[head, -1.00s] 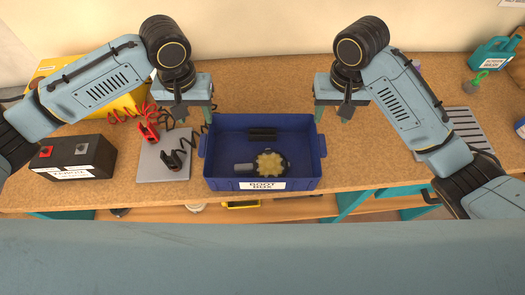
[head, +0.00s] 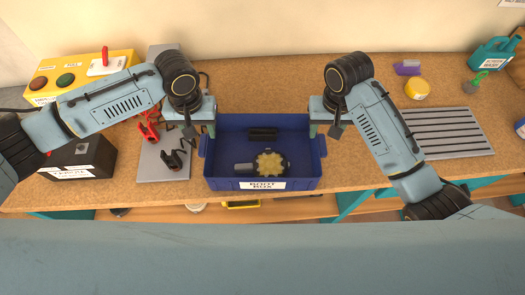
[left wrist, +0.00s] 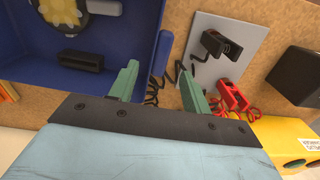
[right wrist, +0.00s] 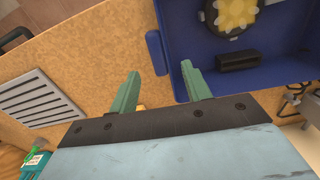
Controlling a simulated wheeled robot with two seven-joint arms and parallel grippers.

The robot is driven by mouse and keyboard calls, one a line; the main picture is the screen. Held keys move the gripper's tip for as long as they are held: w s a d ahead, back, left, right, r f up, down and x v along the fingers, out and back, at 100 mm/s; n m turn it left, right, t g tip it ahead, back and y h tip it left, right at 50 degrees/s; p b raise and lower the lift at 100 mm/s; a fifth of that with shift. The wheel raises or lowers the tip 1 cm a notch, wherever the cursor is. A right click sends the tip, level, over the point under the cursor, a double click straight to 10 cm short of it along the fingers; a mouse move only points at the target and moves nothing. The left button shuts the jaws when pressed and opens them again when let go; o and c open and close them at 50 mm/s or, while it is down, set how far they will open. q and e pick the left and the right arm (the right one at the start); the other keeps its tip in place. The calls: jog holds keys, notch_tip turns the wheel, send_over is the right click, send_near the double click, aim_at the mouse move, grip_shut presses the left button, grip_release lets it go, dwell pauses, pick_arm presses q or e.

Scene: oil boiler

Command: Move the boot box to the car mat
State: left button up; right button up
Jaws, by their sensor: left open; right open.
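The boot box (head: 263,184) is a blue open bin with a white label, standing on the workbench in the middle of the head view. It holds a round yellow-topped item (head: 270,164) and a black block (head: 262,133). The car mat (head: 445,131) appears to be the grey ribbed mat to its right. My left gripper (head: 209,129) is open at the box's left side wall; in the left wrist view its fingers (left wrist: 160,85) lie on either side of that wall's line. My right gripper (head: 322,129) is open at the right wall, its fingers (right wrist: 160,87) similarly placed around it.
Left of the box are a grey plate (head: 163,171) with red and black clamps, a black battery (head: 80,163) and a yellow box (head: 55,75) with buttons. A yellow-lidded jar (head: 418,88) and a teal jug (head: 492,53) stand behind the mat. The mat looks bare.

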aim_at(203, 141)
pick_arm(q)
notch_tip(203, 141, down, 6)
jog(key=shift+r, duration=0.1)
pick_arm(e)
notch_tip(203, 141, down, 6)
pick_arm(q)
grip_shut()
pick_arm(e)
grip_shut()
